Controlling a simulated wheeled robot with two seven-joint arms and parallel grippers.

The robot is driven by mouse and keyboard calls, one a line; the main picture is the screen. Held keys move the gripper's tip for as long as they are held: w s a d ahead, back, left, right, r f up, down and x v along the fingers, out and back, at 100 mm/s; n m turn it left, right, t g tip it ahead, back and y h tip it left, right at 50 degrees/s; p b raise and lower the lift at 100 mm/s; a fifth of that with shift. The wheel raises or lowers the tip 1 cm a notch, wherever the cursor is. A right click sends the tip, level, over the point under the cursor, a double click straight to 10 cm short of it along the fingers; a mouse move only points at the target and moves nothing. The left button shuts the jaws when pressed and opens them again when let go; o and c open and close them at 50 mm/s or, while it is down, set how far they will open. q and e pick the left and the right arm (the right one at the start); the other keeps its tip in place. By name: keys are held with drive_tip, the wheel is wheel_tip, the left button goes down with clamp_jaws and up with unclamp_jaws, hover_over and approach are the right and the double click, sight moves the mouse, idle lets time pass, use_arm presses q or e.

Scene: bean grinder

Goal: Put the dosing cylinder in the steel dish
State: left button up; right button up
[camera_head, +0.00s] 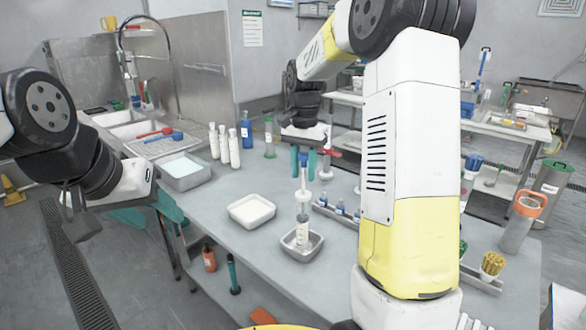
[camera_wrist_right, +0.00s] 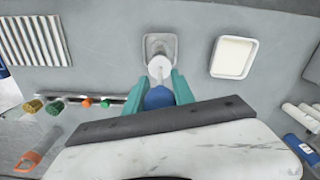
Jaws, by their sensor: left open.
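The dosing cylinder (camera_head: 303,230) stands upright, clear-walled with a blue top and a white disc partway up. Its lower end is inside the outline of the small steel dish (camera_head: 287,246); I cannot tell whether it touches the dish floor. My right gripper (camera_head: 303,165) points down with its teal fingers on both sides of the blue top. In the right wrist view the fingers (camera_wrist_right: 158,85) flank the blue top with no clear gap, and the steel dish (camera_wrist_right: 171,43) lies beyond it. My left gripper (camera_head: 150,212) is open and empty, left of the table.
A white-filled tray (camera_head: 252,210) stands left of the dish. White bottles (camera_head: 224,146) and a larger grey tray (camera_head: 186,172) are at the far left of the table. A rack of small bottles (camera_head: 340,208) is right of the dish, partly hidden by my right arm.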

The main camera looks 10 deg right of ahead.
drive_tip(key=o, duration=0.4)
drive_tip(key=shift+c, duration=0.2)
wheel_tip(320, 180, up, 11)
drive_tip(key=shift+r, duration=0.45)
drive_tip(key=shift+s+r, duration=0.25)
drive_tip(key=shift+r, duration=0.05)
drive_tip(key=s+a+f+n+t+y, duration=0.1)
drive_tip(key=s+f+n+t, duration=0.1)
drive_tip(key=s, duration=1)
drive_tip(key=s+a+f+n+t+y, duration=0.1)
drive_tip(key=s+f+n+t, duration=0.2)
drive_tip(key=s, duration=0.8)
drive_tip(key=n+t, duration=0.1)
drive_tip(key=n, duration=0.1)
drive_tip(key=shift+s+f+n, duration=0.2)
drive_tip(key=shift+s+n, duration=0.2)
